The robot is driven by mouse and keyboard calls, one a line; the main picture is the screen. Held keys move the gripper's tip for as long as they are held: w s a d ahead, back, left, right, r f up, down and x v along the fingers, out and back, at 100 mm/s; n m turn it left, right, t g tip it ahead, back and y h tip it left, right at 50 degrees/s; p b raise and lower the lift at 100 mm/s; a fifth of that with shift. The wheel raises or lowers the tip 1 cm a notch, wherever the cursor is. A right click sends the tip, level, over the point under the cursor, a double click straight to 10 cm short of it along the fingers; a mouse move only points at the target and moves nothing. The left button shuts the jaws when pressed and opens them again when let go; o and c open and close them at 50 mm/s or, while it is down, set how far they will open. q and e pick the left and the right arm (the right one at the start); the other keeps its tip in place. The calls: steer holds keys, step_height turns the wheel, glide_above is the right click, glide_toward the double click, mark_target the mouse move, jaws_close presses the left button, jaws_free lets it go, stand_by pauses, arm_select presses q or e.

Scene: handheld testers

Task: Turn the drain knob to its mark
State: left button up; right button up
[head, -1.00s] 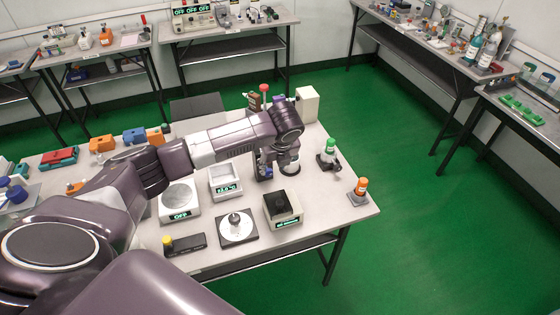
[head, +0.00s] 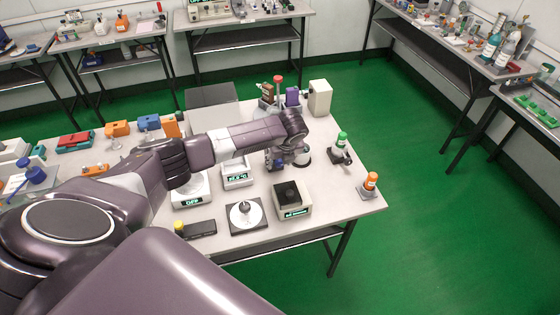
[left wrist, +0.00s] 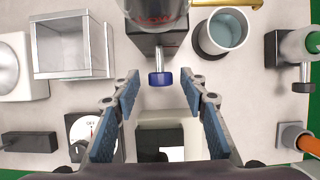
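A blue knob (left wrist: 160,78) on a metal stem sticks out of a dark block (left wrist: 155,42) below a glass vessel (left wrist: 155,8) in the left wrist view. It looks like the drain knob, but I cannot make out its mark. My left gripper (left wrist: 160,92) is open, with its blue-padded fingers on either side of the knob, apart from it. In the head view my left gripper (head: 275,158) is over the table's middle right, and the arm hides most of the knob's surroundings. My right gripper is not in view.
A cup of teal liquid (left wrist: 225,28) stands close right of the vessel. A green-capped device (head: 341,147) and an orange-capped one (head: 369,184) stand near the table's right edge. A black-topped box (head: 291,200) and a balance (head: 193,191) stand in front.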

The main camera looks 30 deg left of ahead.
arm_select(q)
jaws_close()
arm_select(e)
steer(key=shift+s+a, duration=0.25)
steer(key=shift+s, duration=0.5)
